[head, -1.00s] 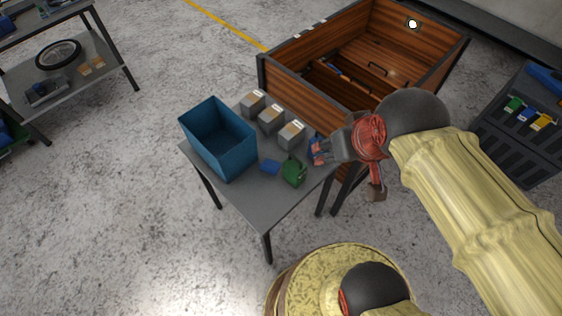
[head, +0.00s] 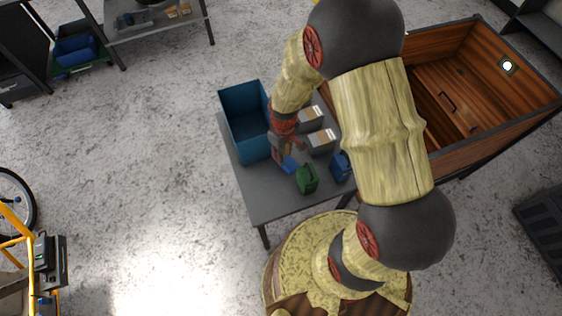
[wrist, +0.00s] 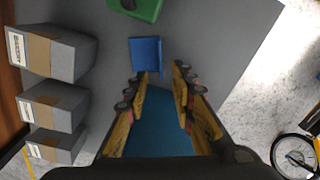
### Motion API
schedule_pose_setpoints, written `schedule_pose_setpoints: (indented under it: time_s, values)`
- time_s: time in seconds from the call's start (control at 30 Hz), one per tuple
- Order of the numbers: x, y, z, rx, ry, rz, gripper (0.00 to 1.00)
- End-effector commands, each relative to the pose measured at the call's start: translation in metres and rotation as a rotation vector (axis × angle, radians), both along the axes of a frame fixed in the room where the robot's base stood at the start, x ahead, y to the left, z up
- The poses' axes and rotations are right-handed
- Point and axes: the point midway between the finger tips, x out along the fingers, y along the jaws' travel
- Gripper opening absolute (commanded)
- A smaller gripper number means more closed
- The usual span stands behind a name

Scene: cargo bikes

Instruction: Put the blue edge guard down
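A small blue block, seemingly the edge guard (head: 290,165), lies on the grey table (head: 265,205) beside a green container. It also shows in the wrist view (wrist: 146,56), flat on the tabletop just beyond my fingertips and a little left of their middle. My gripper (head: 281,152) is low over the table between the blue bin and the green container. In the wrist view my gripper (wrist: 162,76) has its fingers apart with nothing held between them. The blue bin shows behind the gap.
The open blue bin (head: 252,150) stands at the table's left. The green container (head: 306,179) and a blue container (head: 340,167) stand at the right front. Several grey boxes (head: 322,140) stand behind. A wooden cargo box (head: 468,148) is at the right.

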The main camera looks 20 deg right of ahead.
Motion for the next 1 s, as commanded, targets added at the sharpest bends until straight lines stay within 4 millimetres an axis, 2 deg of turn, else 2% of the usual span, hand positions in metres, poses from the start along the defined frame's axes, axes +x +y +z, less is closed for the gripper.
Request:
schedule_pose_setpoints:
  time_s: [0.2,0.43,0.7,1.0]
  values:
    - [-0.002,0.000,-0.024,0.000,0.005,0.003,0.25]
    - [-0.003,-0.001,-0.040,0.000,0.004,0.002,0.25]
    - [-0.006,-0.003,-0.078,0.000,0.004,0.002,0.25]
    - [-0.005,-0.003,-0.080,0.000,0.002,0.002,0.23]
